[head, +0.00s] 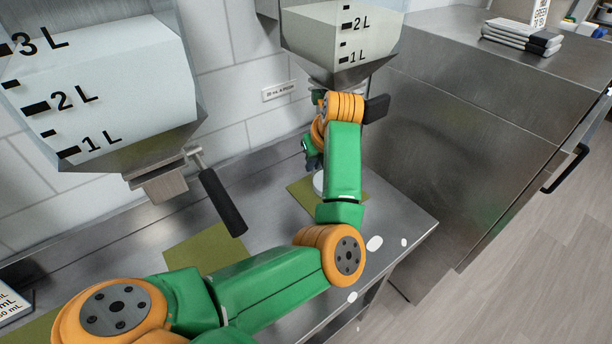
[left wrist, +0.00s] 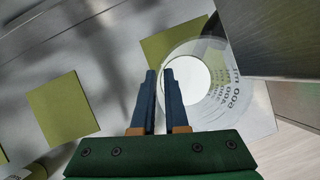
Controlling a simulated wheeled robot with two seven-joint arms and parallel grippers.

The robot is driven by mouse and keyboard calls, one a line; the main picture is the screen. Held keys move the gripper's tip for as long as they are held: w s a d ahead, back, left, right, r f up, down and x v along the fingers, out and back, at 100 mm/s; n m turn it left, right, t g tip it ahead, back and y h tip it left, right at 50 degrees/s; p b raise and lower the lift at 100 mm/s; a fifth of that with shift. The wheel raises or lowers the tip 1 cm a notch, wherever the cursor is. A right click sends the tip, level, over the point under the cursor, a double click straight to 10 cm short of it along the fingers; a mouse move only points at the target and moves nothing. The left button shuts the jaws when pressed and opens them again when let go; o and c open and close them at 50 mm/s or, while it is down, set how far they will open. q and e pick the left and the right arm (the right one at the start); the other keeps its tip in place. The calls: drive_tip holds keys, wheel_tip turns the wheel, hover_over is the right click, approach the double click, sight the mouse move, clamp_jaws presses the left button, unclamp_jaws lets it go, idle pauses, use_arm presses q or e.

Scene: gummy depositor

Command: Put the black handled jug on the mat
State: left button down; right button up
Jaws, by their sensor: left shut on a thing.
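A clear round jug (left wrist: 222,95) with dark printed marks and white contents shows from above in the left wrist view. In the head view only a pale lower part of it (head: 319,183) shows beside my arm. My left gripper (head: 312,155) is shut on the jug at its side; its dark blue fingers (left wrist: 159,75) are close together there. The handle is hidden at the fingers. The jug overlaps a green mat (head: 300,192), seen in the left wrist view (left wrist: 165,43); I cannot tell whether it touches it. My right gripper is not in view.
Another green mat (head: 212,246) lies bare on the steel counter (head: 400,215). A large hopper (head: 110,90) with a black lever (head: 222,202) hangs at left. A second hopper (head: 340,40) hangs above my gripper. A steel cabinet (head: 450,130) stands at right.

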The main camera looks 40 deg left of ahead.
sight(312, 188)
use_arm(q)
drive_tip(key=shift+b+x, duration=0.6)
drive_tip(key=shift+x, duration=0.25)
drive_tip(key=shift+s+f+b, duration=0.1)
drive_tip(key=shift+f+b, duration=0.2)
drive_tip(key=shift+f, duration=0.1)
drive_tip(key=shift+d+f+b, duration=0.25)
drive_tip(key=shift+f+b, duration=0.05)
drive_tip(key=shift+f, duration=0.05)
wheel_tip(312, 188, down, 4)
drive_tip(key=b, duration=0.3)
drive_tip(key=shift+s+a+f, duration=0.1)
drive_tip(key=shift+a, duration=0.2)
drive_tip(key=shift+r, duration=0.2)
drive_tip(key=c, duration=0.9)
unclamp_jaws()
drive_tip(key=shift+f, duration=0.1)
drive_tip(key=b+v, duration=0.1)
drive_tip(key=v, duration=0.6)
drive_tip(key=shift+r, duration=0.35)
